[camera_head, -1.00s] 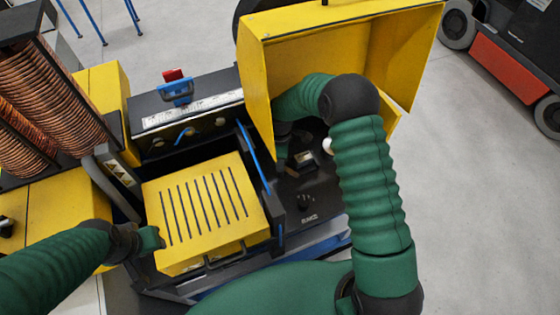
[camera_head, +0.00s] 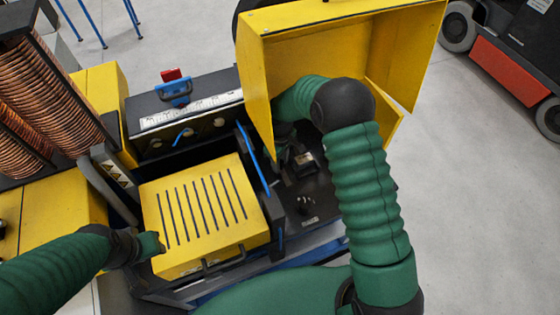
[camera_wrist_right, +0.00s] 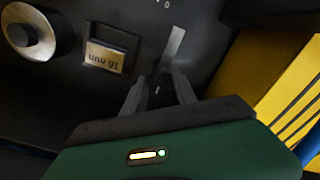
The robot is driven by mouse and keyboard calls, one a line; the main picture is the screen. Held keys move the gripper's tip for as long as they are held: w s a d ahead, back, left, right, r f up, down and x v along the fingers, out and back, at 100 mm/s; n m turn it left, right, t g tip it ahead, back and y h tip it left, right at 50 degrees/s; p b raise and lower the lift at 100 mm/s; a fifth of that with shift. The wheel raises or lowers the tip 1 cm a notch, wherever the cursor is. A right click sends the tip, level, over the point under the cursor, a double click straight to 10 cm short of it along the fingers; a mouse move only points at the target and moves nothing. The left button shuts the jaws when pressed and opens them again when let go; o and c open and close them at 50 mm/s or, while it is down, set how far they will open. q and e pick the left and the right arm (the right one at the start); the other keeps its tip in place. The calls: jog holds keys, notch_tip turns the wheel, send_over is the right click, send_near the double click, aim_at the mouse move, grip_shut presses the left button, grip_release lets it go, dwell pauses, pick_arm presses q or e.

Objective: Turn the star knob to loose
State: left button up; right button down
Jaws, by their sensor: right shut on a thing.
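A dark knob, which I take to be the star knob (camera_wrist_right: 158,91), sits on the black panel between the fingers of my right gripper (camera_wrist_right: 157,86) in the right wrist view. It has a small pale mark, and its star shape is not clear. The two grey fingers are shut on its sides. In the head view my right gripper reaches the panel beneath the yellow hood, and my arm hides most of it and the knob. My left gripper (camera_head: 145,246) is by the left side of the yellow slotted cover (camera_head: 205,215). Its finger opening is too small to tell.
A silver-and-black round knob (camera_wrist_right: 30,33) and an "16 mm" window (camera_wrist_right: 107,57) are on the panel near my right gripper. The open yellow hood (camera_head: 330,50) stands close above my right arm. A small black selector (camera_head: 304,204) is nearer the panel's front.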

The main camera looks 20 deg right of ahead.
jog(key=shift+w, duration=0.1)
pick_arm(q)
jog(key=shift+w, duration=0.1)
pick_arm(e)
jog(key=c, duration=1)
grip_release()
jog(key=shift+o, duration=0.2)
